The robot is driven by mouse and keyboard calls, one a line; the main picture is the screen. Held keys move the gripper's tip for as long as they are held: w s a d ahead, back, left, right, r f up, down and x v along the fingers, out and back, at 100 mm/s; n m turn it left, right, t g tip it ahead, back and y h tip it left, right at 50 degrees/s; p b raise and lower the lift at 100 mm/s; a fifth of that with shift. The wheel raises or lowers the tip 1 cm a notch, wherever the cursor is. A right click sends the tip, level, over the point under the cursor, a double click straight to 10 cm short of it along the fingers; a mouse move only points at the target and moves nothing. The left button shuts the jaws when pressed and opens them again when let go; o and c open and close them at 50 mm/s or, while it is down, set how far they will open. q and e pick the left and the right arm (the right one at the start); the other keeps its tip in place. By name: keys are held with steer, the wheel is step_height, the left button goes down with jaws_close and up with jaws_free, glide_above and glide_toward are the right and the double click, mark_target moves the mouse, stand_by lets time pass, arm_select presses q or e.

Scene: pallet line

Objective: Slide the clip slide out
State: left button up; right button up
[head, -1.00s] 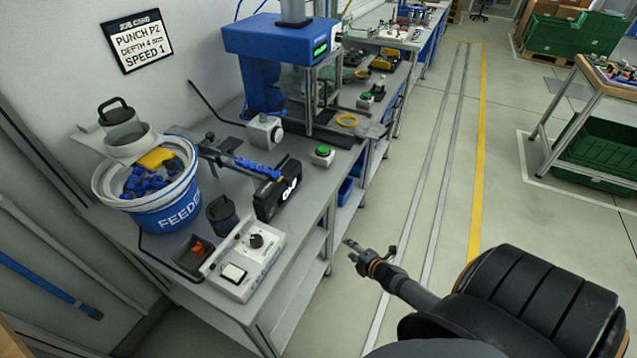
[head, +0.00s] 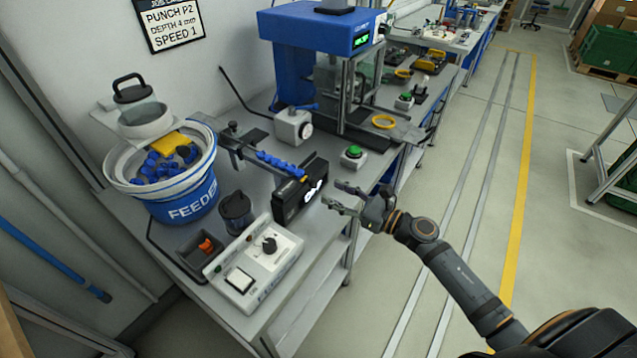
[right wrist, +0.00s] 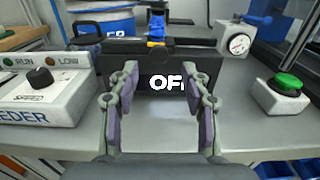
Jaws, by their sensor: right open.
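A black box (head: 300,192) with white lettering, which I take to be the clip slide's housing, sits near the bench's front edge, at the end of a rail of blue clips (head: 280,164). In the right wrist view the black box (right wrist: 165,75) is straight ahead, its lettering partly hidden by a finger. My right gripper (head: 338,194) is open and empty in front of the box, its fingers pointing at it. In the right wrist view the fingers (right wrist: 160,85) frame the lettered face. I cannot tell whether they touch it. My left gripper is not in view.
The feeder bucket (head: 184,200) holds blue parts on the left. The control box (head: 252,268), a dark cup (head: 236,213) and the green button (head: 353,153) flank the black box. A dial gauge (right wrist: 238,42) stands behind right. The blue press (head: 318,32) is farther back.

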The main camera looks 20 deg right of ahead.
mark_target(315, 184)
steer(key=x, duration=0.2)
steer(key=p+x, duration=0.1)
steer(key=x, duration=0.2)
steer(key=shift+s+r, duration=0.1)
steer(key=shift+r, duration=0.1)
steer(key=shift+w+a+f+p, duration=0.15)
steer(key=shift+w+a+p, duration=0.15)
steer(key=shift+w+a, duration=0.15)
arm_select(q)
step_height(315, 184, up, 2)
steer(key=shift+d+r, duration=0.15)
arm_select(e)
jaws_close()
steer(key=shift+d, duration=0.1)
